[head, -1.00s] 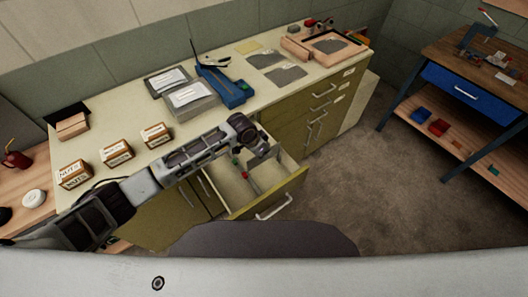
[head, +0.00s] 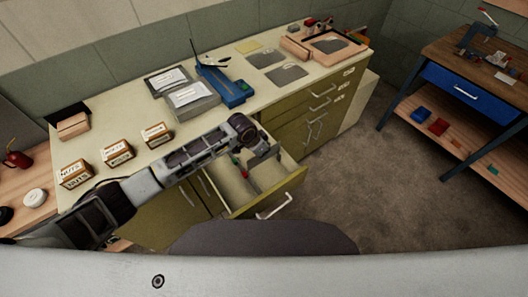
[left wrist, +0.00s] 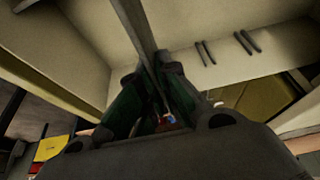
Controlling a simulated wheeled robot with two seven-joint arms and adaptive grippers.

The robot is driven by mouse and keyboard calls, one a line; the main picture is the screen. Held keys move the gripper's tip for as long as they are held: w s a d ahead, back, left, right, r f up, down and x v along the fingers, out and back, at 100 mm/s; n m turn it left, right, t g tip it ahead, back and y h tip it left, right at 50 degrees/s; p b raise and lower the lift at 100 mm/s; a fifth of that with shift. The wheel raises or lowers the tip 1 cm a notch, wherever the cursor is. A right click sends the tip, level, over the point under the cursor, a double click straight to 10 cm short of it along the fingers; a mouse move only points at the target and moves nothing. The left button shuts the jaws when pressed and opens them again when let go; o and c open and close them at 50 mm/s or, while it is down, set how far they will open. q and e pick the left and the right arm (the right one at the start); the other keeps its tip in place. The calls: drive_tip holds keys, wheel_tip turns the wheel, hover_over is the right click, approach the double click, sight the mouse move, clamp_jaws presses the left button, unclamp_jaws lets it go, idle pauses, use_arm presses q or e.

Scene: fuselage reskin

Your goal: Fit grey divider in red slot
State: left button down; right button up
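The grey divider (left wrist: 139,32) is a thin, flat strip that runs up between my left gripper's fingers in the left wrist view. My left gripper (left wrist: 155,78) is shut on it, inside or just above the open drawer (head: 287,190). In the head view the left gripper (head: 264,153) hangs over the drawer, and part of the divider (head: 251,181) shows below it. A small red mark (head: 236,174) shows in the drawer to the left of the divider. Dark slot pairs (left wrist: 205,53) line a pale drawer wall in the wrist view. I cannot tell whether the divider sits in a slot. My right gripper is not in view.
The counter above the drawer holds several labelled nut boxes (head: 117,153), grey cases (head: 192,99) and a blue tool (head: 226,88). A workbench (head: 475,62) stands at the right. The floor between is clear.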

use_arm(q)
drive_tip(key=shift+p, duration=0.7)
idle(0.9)
drive_tip(key=shift+f+b, duration=1.8)
drive_tip(key=shift+f, duration=2.05)
idle(1.6)
drive_tip(key=c, duration=1.6)
unclamp_jaws()
drive_tip(key=shift+o, duration=0.2)
drive_tip(key=shift+r, duration=0.1)
